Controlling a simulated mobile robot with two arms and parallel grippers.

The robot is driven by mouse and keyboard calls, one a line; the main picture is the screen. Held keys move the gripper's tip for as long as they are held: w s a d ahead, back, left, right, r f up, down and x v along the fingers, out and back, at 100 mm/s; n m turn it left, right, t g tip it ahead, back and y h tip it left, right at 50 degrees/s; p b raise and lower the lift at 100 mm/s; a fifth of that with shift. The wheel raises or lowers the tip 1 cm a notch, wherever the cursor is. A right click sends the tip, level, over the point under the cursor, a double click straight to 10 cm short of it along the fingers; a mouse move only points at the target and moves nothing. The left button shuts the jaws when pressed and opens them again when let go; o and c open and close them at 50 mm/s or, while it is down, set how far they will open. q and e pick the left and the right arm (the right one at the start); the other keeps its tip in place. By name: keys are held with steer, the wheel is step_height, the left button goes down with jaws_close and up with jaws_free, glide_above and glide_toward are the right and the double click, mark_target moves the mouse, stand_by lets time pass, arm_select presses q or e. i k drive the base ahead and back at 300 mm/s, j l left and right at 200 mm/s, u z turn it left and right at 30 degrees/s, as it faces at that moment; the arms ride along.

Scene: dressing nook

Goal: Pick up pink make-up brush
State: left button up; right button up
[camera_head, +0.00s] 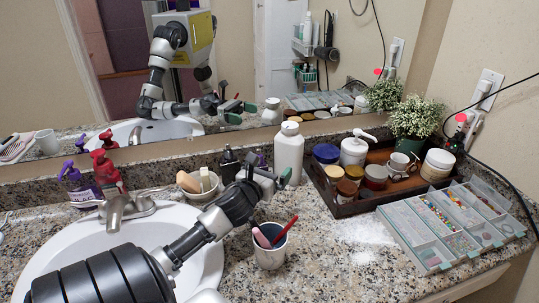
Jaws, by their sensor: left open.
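A pink brush handle (261,238) stands tilted in a small white cup (271,260) on the granite counter, near the middle of the view. A red stick-like item (287,228) leans to the right in the same cup. My left arm reaches in from the lower left across the sink. My left gripper (276,180) is open and appears empty. In the picture it shows above the cup, in front of the white bottle, and apart from the pink handle. The brush's lower part is hidden inside the cup. My right gripper is not in view.
A white bottle (289,153), a bowl with items (198,190) and a dark tray of jars (345,209) stand behind the cup. A sectioned bead case (420,248) lies right. The sink (205,262) is left.

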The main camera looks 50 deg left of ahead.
mark_target(262, 240)
steer(key=u, duration=1.4)
